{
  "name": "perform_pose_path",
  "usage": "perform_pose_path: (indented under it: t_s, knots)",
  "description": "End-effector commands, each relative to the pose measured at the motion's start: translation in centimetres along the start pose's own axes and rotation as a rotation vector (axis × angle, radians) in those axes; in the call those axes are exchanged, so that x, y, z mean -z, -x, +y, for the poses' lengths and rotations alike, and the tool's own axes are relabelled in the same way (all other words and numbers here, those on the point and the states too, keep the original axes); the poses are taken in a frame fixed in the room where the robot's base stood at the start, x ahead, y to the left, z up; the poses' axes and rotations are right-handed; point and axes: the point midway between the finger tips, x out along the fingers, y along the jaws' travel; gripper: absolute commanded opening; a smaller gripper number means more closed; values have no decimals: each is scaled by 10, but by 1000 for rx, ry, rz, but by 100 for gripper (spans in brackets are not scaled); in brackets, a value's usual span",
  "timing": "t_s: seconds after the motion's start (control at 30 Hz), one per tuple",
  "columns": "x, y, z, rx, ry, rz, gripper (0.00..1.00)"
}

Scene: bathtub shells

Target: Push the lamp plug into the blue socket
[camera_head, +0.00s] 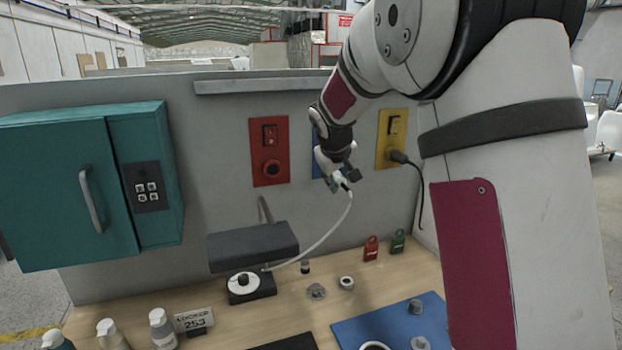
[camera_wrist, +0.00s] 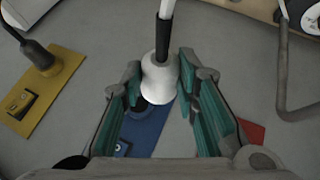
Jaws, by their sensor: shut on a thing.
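My gripper (camera_head: 340,178) is in front of the back panel, shut on the white lamp plug (camera_wrist: 160,78). In the wrist view the plug sits between the teal fingers of my gripper (camera_wrist: 158,84), its cord leading up out of frame. The blue socket plate (camera_head: 316,160) is on the panel, mostly hidden behind my gripper. In the wrist view the blue plate (camera_wrist: 148,132) shows behind the plug and fingers, with a dark round part partly covered. I cannot tell whether the plug touches the socket. The white cord runs down to the dark lamp (camera_head: 253,246).
A red plate (camera_head: 269,150) is left of the blue one. A yellow plate (camera_head: 392,138) with a black plug (camera_head: 399,157) is to the right. A teal cabinet (camera_head: 60,190) is at far left. Bottles, small parts and a blue mat (camera_head: 375,327) are on the wooden table.

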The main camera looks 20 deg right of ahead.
Motion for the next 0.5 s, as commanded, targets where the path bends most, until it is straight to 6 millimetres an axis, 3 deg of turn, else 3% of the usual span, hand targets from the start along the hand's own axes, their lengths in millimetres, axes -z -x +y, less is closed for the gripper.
perform_pose_path:
  t_s: [0.1,0.2,0.5]
  knots:
    - [-7,-5,21,-54,47,-3,0]
    - [-8,-7,30,-77,72,-2,0]
    - [-9,-8,33,-86,80,-1,0]
